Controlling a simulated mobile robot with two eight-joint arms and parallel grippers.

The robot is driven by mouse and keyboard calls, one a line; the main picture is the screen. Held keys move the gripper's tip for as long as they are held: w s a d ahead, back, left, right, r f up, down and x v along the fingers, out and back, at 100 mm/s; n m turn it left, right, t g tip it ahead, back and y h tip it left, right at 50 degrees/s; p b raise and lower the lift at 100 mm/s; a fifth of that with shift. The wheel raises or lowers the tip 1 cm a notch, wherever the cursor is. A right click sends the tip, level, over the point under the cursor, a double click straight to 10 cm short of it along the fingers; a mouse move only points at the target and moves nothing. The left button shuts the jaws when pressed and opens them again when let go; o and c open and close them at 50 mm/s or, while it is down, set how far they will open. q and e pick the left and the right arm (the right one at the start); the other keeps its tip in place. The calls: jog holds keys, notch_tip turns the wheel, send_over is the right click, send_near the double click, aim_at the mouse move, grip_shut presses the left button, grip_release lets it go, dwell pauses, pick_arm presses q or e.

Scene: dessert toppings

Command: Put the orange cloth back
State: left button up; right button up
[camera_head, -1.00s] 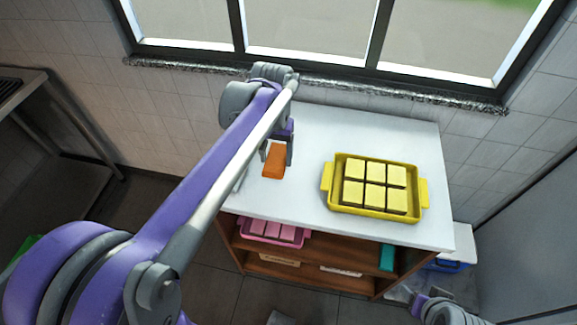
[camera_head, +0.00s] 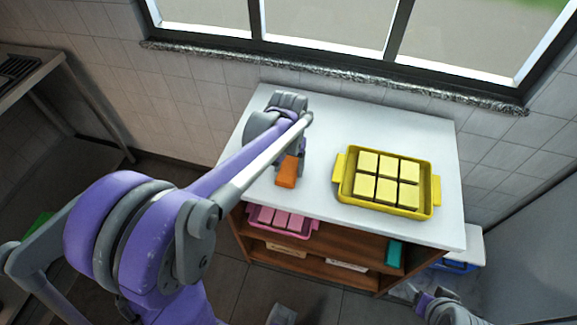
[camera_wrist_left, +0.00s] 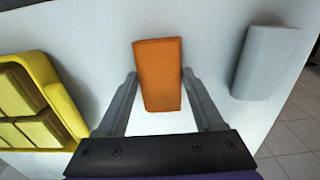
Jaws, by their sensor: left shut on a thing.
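The orange cloth (camera_head: 287,171) is a folded block shape at the left part of the white cabinet top (camera_head: 325,135). My left gripper (camera_head: 291,160) is over it, partly hidden by my own wrist. In the left wrist view, the orange cloth (camera_wrist_left: 159,80) lies between the two fingers of the left gripper (camera_wrist_left: 160,76), which are shut on it. I cannot tell whether the cloth touches the top or hangs just above it. A part of my right arm (camera_head: 445,306) shows at the bottom right; its fingers are not clear.
A yellow tray (camera_head: 343,189) with several yellow blocks stands right of the cloth. A grey block (camera_wrist_left: 267,62) lies right of the cloth in the left wrist view. A pink tray (camera_head: 259,225) and a teal item (camera_head: 394,253) are on the shelf below. A window is behind.

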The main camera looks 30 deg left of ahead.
aim_at(289, 170)
pick_arm(q)
jog(key=shift+f, duration=0.1)
jog(key=o, duration=0.9)
jog(key=shift+f, duration=0.15)
jog(key=shift+c, duration=0.2)
jog(key=o, duration=0.4)
jog(key=shift+o, duration=0.2)
jog(key=shift+r, duration=0.3)
notch_tip(289, 170, up, 12)
jog(key=p, duration=0.1)
jog(key=s+d+f+m+t, duration=0.1)
jog(key=s+d+f+t, duration=0.1)
jog(key=s, duration=0.5)
jog(key=s+d+f+m+t, duration=0.1)
jog(key=s+d+f+t, duration=0.2)
jog(key=s+f, duration=0.4)
jog(key=shift+s+d+f+m, duration=0.2)
jog(key=shift+s+d+m, duration=0.1)
jog(key=shift+s+d, duration=0.55)
jog(key=shift+w, duration=0.1)
